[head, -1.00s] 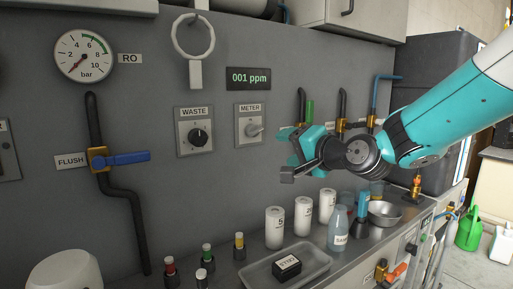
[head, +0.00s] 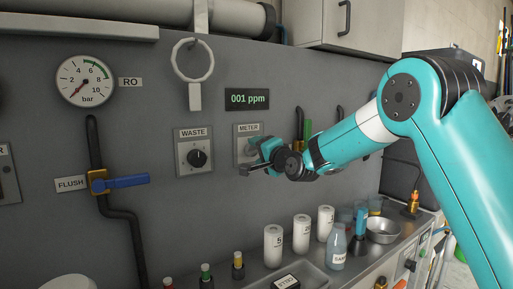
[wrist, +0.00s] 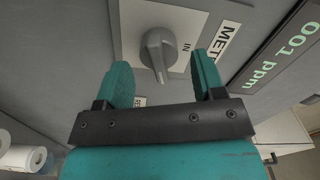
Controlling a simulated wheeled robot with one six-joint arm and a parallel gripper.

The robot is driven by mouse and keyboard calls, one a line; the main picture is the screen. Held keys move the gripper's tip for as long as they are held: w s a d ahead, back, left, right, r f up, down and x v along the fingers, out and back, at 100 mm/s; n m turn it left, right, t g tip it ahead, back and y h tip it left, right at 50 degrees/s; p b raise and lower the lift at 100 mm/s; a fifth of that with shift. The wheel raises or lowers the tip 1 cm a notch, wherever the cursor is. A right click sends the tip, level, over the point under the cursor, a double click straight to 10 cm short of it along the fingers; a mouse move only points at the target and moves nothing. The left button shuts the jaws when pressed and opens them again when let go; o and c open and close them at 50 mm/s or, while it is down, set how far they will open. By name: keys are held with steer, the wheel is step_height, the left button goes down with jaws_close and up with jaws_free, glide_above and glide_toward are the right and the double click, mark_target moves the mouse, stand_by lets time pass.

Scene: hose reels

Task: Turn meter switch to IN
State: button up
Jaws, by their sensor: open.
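The meter switch is a grey knob (wrist: 157,50) on a light plate (wrist: 127,22) in the wrist view, with the word IN beside it and another label partly hidden by my gripper. In the head view the METER plate (head: 241,133) is on the wall below the 001 ppm display (head: 247,99), and my gripper covers much of its knob. My gripper (head: 254,158) is in front of the plate. In the wrist view my gripper (wrist: 160,82) is open, its two teal fingers on either side of the knob's near end. I cannot tell whether they touch it.
The WASTE knob (head: 197,158) is just left of the meter plate. A blue FLUSH lever (head: 128,181) and a gauge (head: 85,80) are further left. Below, a counter holds white canisters (head: 273,245), a bottle (head: 337,247) and a metal bowl (head: 383,229).

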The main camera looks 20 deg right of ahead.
steer(key=shift+x, duration=0.85)
steer(key=c, duration=0.9)
